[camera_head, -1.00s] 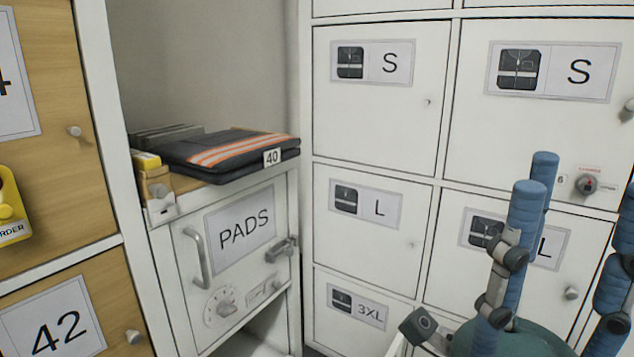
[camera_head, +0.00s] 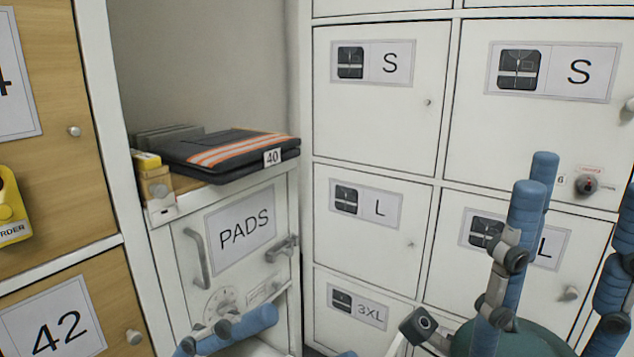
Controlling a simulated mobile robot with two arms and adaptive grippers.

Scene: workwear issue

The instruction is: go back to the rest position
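My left gripper (camera_head: 262,322) shows only in part at the bottom edge, in front of the lower PADS door (camera_head: 262,205). One blue finger lies across the door's lower part, and a small blue piece shows farther right. Its palm is out of frame, so its opening cannot be judged. My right gripper (camera_head: 580,185) stands at the lower right with its blue fingers pointing up. The fingers are spread wide over a green palm, with nothing between them. Its right finger is cut off by the picture edge.
Folded dark workwear with orange stripes (camera_head: 228,150), tagged 40, lies on the shelf above the PADS door. White lockers marked S (camera_head: 385,115), L (camera_head: 365,235) and 3XL (camera_head: 345,325) fill the right. Wooden doors, one marked 42 (camera_head: 95,290), stand left. A yellow device (camera_head: 10,210) is at the left edge.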

